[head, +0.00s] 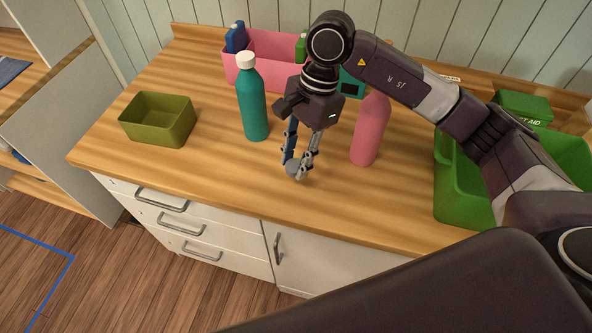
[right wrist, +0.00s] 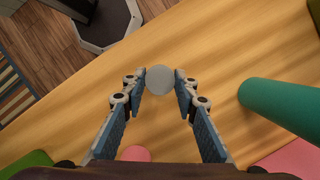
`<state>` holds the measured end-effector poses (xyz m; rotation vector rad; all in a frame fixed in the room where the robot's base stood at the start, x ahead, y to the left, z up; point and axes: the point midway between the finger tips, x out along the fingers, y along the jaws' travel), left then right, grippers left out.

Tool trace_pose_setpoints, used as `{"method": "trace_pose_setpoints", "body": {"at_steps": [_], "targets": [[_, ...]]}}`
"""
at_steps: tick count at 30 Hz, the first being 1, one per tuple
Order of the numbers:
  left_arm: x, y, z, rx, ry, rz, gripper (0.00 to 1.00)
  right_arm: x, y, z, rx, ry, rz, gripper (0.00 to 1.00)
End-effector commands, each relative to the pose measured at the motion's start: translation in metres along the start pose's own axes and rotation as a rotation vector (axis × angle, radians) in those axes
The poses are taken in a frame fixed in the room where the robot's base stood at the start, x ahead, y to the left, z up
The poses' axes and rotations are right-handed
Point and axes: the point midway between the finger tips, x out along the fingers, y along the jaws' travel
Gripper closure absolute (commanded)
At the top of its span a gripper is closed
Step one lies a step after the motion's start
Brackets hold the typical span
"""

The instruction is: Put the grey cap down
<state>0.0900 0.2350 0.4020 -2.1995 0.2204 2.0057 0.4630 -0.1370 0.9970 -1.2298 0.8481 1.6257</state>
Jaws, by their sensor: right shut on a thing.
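The grey cap (head: 293,167) is a small round disc low over the front part of the wooden counter. My right gripper (head: 300,166) points down and is shut on it. In the right wrist view the cap (right wrist: 160,79) sits between the two fingertips (right wrist: 161,84). I cannot tell whether the cap touches the counter. A teal bottle (head: 252,103) with a white cap (head: 246,60) stands upright to the left of the gripper, apart from it. A pink bottle (head: 369,135) stands to the right; my right arm is close to its top. My left gripper is not in view.
The wooden counter (head: 215,180) has bare room left and in front of the gripper. An olive open box (head: 160,134) stands at the left. A pink bin (head: 270,76) with items stands at the back. A green crate (head: 458,190) is at the right, near a green first aid box (head: 523,103).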

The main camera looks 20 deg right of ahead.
Motion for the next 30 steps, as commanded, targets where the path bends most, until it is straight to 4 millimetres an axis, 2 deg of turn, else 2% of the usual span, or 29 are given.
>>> {"method": "trace_pose_setpoints", "body": {"at_steps": [3,8,15,27,28,30], "targets": [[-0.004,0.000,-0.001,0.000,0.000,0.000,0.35,0.013,0.000,-0.004,0.002,-0.001,0.001,1.00],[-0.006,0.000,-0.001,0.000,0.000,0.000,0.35,0.023,0.000,-0.006,0.001,0.000,0.002,1.00],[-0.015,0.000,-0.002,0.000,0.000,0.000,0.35,0.055,0.000,-0.015,0.001,-0.001,0.003,1.00],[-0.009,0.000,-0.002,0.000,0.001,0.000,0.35,0.062,-0.001,-0.017,-0.001,0.001,-0.001,1.00],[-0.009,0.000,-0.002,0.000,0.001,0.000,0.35,0.061,-0.001,-0.017,-0.001,0.001,-0.001,0.72],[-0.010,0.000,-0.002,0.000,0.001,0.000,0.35,0.060,-0.001,-0.017,-0.001,0.001,0.000,0.64]]}}
